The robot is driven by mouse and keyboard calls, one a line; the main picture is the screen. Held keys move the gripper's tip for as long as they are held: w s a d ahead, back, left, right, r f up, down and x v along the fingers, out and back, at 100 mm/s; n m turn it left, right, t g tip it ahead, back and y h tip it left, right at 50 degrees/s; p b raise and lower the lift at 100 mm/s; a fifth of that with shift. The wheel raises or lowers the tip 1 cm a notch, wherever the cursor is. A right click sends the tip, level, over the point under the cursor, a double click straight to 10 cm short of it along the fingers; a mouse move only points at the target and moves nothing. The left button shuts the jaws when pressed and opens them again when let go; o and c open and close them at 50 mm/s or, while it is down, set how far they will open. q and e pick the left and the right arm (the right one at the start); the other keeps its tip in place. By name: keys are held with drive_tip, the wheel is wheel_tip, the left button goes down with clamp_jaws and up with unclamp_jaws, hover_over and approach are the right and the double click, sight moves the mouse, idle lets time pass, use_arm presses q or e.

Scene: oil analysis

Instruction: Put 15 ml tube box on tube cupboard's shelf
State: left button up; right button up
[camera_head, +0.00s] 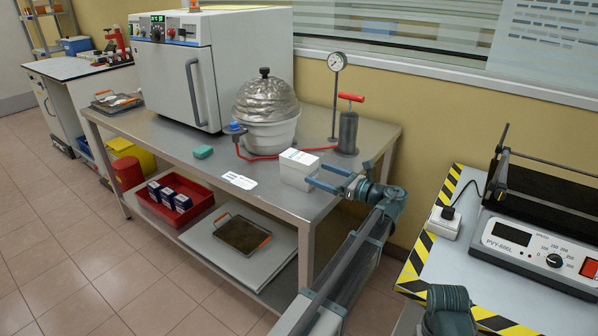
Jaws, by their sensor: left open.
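A small white box (299,165) stands on the steel table, near its front edge. It looks like the tube box, but its label is too small to read. My left gripper (318,175) is open, with its two blue-grey fingers pointing at the right side of the box. The fingertips are at or very near the box, and I cannot tell whether they touch it. I cannot make out a tube cupboard in this view. My right gripper is not in view.
The steel table (178,139) also bears an oven (190,75), a foil-covered pot (267,110), a hand pump (348,131) with a red hose, and a gauge stand (335,85). A striped-edge bench (450,265) with a shaker (535,245) stands at the right.

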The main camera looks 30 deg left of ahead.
sight(299, 156)
use_arm(q)
drive_tip(key=shift+w+a, duration=0.15)
drive_tip(key=shift+a, duration=1.5)
drive_tip(key=a, duration=0.5)
drive_tip(key=shift+w+a+f, duration=0.1)
drive_tip(key=shift+w+f, duration=0.1)
clamp_jaws()
drive_tip(key=shift+r, duration=0.1)
drive_tip(key=shift+r+p, duration=0.45)
drive_tip(key=shift+r, duration=0.05)
wheel_tip(299, 156, up, 3)
drive_tip(key=p, duration=0.3)
drive_tip(key=s+d, duration=0.8)
drive_tip(key=s, duration=0.5)
drive_tip(key=shift+s+d+r+p, duration=0.25)
drive_tip(key=shift+d+r+p, duration=0.05)
drive_tip(key=shift+r+p, duration=0.1)
